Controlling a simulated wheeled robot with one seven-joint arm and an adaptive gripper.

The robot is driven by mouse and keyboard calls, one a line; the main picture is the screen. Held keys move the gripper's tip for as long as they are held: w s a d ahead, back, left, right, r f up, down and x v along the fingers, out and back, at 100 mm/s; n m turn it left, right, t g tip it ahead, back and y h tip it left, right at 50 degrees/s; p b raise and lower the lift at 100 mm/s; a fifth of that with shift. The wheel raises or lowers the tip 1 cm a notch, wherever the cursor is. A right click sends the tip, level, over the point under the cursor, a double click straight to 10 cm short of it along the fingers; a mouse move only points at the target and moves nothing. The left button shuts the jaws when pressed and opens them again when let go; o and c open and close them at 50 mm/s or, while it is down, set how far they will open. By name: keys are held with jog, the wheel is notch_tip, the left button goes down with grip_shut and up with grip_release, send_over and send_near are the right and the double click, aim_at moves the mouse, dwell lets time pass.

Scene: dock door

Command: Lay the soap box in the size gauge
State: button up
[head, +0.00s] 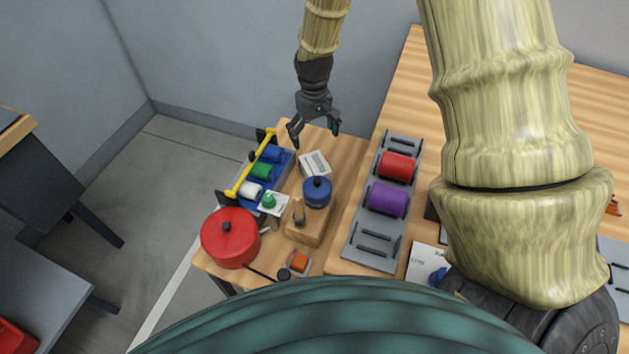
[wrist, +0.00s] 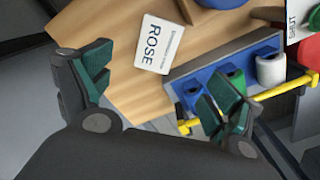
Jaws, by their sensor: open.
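The soap box is most likely the white box (head: 315,164) lying at the far end of the small wooden table. In the wrist view this box (wrist: 158,45) shows a label reading "ROSE". My gripper (head: 315,130) is open and empty, above the table's far end and apart from the box. In the wrist view its two fingers (wrist: 160,88) are spread wide, with the box beyond the gap. I cannot tell for sure which thing is the size gauge.
A blue rack (head: 280,165) with coloured rolls and a yellow bar stands left of the box. A blue pot (head: 317,192) on a wooden block is close in front. A red pot (head: 230,238) is near. A grey rack (head: 360,236) holds red and purple rolls.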

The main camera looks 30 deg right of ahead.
aim_at(315, 163)
notch_tip(315, 163, down, 4)
jog(key=b, duration=0.2)
jog(key=shift+b, duration=0.35)
jog(key=shift+s+f, duration=0.1)
jog(key=shift+f, duration=2.65)
jog(key=shift+w+d+f+b, duration=0.15)
jog(key=shift+f+b, duration=0.1)
jog(key=shift+f, duration=1)
jog(key=shift+w+d+f+b, duration=0.1)
jog(key=shift+f+b, duration=0.15)
jog(key=shift+f, duration=1)
jog(key=shift+r, duration=0.1)
jog(key=c, duration=1.6)
